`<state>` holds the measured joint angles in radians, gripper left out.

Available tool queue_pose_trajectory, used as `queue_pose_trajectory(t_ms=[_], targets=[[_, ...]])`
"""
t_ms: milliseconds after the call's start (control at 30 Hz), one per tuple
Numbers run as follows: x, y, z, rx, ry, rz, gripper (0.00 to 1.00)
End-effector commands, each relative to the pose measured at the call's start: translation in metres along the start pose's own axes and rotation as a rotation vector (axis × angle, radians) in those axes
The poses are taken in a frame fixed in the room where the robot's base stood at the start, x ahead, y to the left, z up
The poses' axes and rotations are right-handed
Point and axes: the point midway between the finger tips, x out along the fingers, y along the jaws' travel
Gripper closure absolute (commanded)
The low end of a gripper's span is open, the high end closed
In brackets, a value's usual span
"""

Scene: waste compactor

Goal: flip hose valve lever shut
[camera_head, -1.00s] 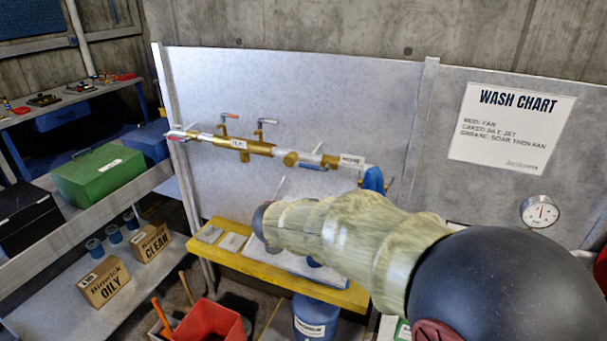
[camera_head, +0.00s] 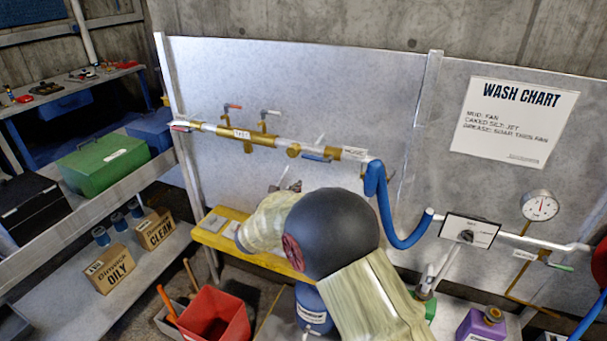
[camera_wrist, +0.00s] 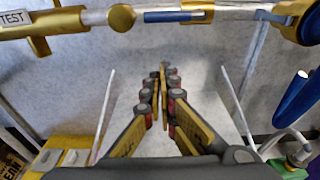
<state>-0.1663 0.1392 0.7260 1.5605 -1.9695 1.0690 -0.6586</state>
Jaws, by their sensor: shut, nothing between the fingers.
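A brass and grey pipe (camera_head: 210,130) runs along the metal wall panel, with a TEST label (camera_head: 241,134) and a HOSE label (camera_head: 355,152). The lever with a blue handle (camera_head: 316,157) sits on the pipe just left of the HOSE label and lies along the pipe. It also shows in the wrist view (camera_wrist: 172,16), at the top centre. My gripper (camera_head: 296,186) is below the pipe and partly hidden by my arm. In the wrist view its fingertips (camera_wrist: 163,70) meet, empty, pointing at the panel below the blue lever and apart from it.
Red-handled (camera_head: 233,106) and grey-handled (camera_head: 270,112) levers stand above the pipe. A blue hose (camera_head: 388,215) hangs from its right end. A yellow bench (camera_head: 215,238) lies below. A gauge (camera_head: 540,206) and a control box (camera_head: 470,230) are at the right.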

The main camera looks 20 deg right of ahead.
Motion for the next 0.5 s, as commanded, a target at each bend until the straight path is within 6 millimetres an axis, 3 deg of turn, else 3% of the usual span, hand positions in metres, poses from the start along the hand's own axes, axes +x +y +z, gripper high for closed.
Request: queue_pose_trajectory(t_ms=[167,500], targets=[[0.021,-0.001,-0.002,0.000,0.000,-0.003,1.00],[0.087,-0.002,-0.003,0.001,0.001,-0.004,1.00]])
